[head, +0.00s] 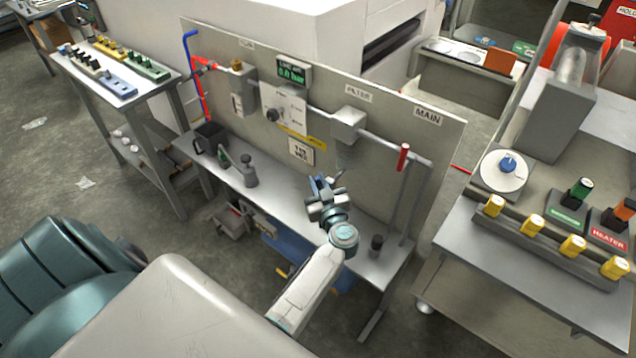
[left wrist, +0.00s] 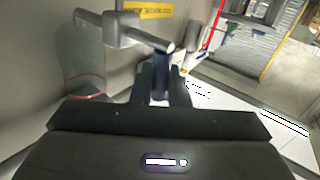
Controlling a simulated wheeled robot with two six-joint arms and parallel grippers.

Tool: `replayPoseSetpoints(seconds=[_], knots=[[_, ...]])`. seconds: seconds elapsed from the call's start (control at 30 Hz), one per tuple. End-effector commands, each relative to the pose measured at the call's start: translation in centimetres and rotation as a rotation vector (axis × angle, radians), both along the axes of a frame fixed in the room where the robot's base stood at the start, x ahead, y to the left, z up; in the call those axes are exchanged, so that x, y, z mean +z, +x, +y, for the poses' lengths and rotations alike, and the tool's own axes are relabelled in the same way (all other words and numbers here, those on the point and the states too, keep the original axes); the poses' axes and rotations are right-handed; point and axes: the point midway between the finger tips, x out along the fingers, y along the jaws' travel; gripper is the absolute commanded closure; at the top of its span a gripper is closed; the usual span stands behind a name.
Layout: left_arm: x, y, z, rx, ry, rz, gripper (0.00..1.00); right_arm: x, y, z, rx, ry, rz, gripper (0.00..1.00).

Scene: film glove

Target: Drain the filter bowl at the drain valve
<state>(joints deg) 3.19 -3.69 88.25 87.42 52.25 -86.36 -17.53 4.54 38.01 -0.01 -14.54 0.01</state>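The filter unit (head: 348,123), a grey block on a pipe, is fixed to the upright panel under the FILTER label. A clear cylinder with a red ring (left wrist: 83,60), which looks like the filter bowl, shows at the left in the left wrist view. My left gripper (head: 325,190) is in front of the panel, below the filter unit and above the bench. Its dark fingers (left wrist: 162,88) stand close on both sides of a narrow blue handle (left wrist: 160,78), beside a grey pipe end. The fingers hide part of this handle. My right gripper is not in view.
A grey bench (head: 285,205) runs along the panel. A dark mug (head: 211,137), a small grey bottle (head: 250,175) and a dark cylinder (head: 376,245) stand on it. A heater console (head: 530,235) stands farther right.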

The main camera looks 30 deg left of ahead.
Motion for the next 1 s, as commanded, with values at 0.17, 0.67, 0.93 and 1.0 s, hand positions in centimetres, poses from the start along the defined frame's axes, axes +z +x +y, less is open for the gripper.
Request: replayPoseSetpoints(seconds=[0.17, 0.67, 0.93, 1.0], knots=[[-0.11, -0.02, -0.04, 0.001, 0.019, 0.000, 1.00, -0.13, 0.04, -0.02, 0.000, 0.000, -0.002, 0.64], [-0.01, -0.05, -0.51, 0.001, 0.137, -0.010, 1.00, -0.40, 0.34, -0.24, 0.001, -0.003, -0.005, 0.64], [-0.01, -0.05, -0.51, 0.000, 0.137, -0.010, 0.66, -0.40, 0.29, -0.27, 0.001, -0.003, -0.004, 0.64], [0.00, -0.06, -0.51, 0.000, 0.137, -0.010, 0.66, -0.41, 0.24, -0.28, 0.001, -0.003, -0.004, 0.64]])
